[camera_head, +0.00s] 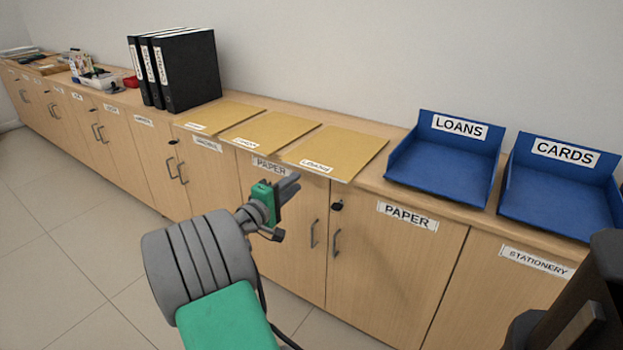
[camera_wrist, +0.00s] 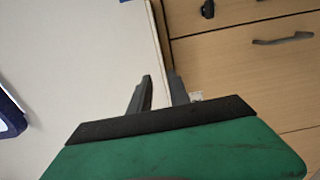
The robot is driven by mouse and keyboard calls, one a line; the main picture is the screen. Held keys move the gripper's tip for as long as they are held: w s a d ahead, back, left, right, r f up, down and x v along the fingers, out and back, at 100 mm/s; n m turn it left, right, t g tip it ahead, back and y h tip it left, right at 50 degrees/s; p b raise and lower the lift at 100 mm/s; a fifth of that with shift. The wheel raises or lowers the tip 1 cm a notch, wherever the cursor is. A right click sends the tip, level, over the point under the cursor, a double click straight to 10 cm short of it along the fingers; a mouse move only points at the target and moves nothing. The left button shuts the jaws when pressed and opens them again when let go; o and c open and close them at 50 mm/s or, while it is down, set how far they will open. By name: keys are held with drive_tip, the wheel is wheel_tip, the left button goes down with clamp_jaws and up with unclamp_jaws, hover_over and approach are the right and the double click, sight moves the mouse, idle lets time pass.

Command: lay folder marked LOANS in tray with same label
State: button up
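The LOANS folder (camera_head: 338,150) is the rightmost of three yellow folders lying flat on the counter. Its white label faces the front edge. The blue LOANS tray (camera_head: 440,160) stands to its right and looks empty. My gripper (camera_head: 293,181) is in front of the counter, close to the LOANS folder's front edge and left corner. A pale surface lies left of the fingers and cabinet fronts lie right; I cannot tell whether the fingers touch anything.
A blue CARDS tray (camera_head: 560,185) stands right of the LOANS tray. Two other yellow folders (camera_head: 272,130) (camera_head: 222,117) lie to the left, then black binders (camera_head: 190,70). Cabinet doors with handles (camera_head: 336,243) are below the counter. A small gap separates folder and tray.

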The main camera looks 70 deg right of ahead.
sight(310, 170)
drive_tip(key=d, duration=0.2)
drive_tip(key=s+d, duration=0.1)
drive_tip(key=d, duration=0.5)
drive_tip(key=shift+s+d+p, duration=0.15)
drive_tip(key=shift+p, duration=0.2)
clamp_jaws()
idle(0.9)
wheel_tip(310, 170, up, 3)
drive_tip(key=shift+f+p, duration=0.1)
drive_tip(key=shift+p, duration=1.1)
drive_tip(key=shift+f, duration=0.15)
drive_tip(key=w+a+r+p, duration=0.1)
drive_tip(key=a+r, duration=0.1)
drive_tip(key=a, duration=0.5)
drive_tip(key=w+a+r+p, duration=0.1)
drive_tip(key=a+r+p, duration=0.1)
drive_tip(key=a, duration=0.5)
drive_tip(key=shift+r, duration=0.5)
drive_tip(key=shift+w, duration=0.1)
